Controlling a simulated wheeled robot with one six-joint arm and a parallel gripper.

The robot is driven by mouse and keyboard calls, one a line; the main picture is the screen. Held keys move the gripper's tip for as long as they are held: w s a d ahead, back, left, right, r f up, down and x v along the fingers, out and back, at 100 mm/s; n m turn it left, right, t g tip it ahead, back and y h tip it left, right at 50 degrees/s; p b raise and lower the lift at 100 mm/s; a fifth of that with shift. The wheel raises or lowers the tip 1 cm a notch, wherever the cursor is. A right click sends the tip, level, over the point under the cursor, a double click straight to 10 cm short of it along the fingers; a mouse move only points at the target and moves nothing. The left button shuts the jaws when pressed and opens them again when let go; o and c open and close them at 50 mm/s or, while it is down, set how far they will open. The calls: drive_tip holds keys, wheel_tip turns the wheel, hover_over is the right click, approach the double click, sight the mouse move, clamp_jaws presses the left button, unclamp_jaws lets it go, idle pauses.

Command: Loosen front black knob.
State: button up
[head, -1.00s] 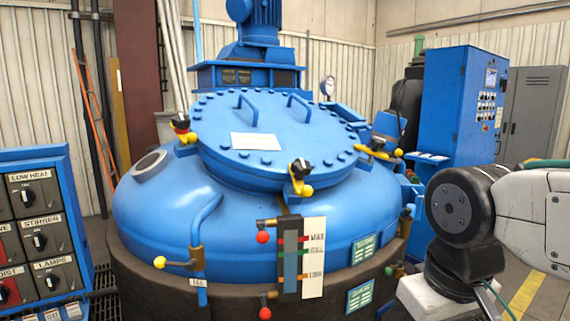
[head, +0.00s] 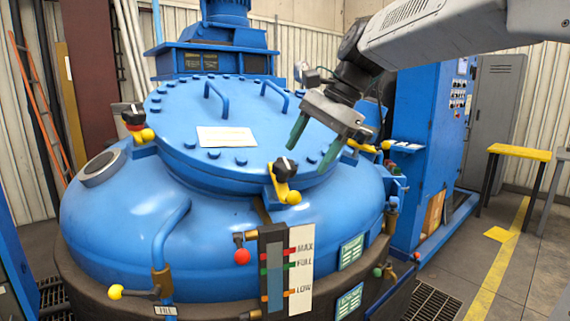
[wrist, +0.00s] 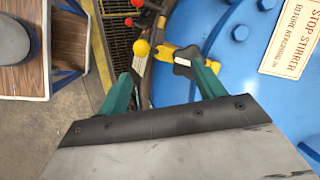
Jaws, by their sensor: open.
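The front black knob (head: 286,167) is a lobed knob on top of a yellow clamp (head: 281,188) with a yellow ball end. It sits at the front rim of the blue round lid (head: 250,120). My gripper (head: 314,144) is open and empty, with two green fingers pointing down above the lid, to the right of and apart from the knob. In the wrist view the black knob (wrist: 186,63) shows beside the right fingertip, partly hidden by it. The yellow ball (wrist: 141,48) shows between the fingers.
More knobbed clamps stand at the lid's left (head: 132,116) and right, the right one partly behind my gripper. A level gauge (head: 272,268) and red ball valve (head: 242,257) are below the front clamp. A blue cabinet (head: 418,150) stands right. Open floor lies at far right.

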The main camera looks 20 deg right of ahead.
sight(288, 162)
drive_tip(key=w+d+r+m+y, duration=0.1)
drive_tip(key=w+r+m, duration=0.1)
drive_tip(key=w, duration=0.2)
drive_tip(key=x, duration=0.7)
drive_tip(key=shift+w+f, duration=0.1)
drive_tip(key=shift+f, duration=0.15)
drive_tip(key=c, duration=1)
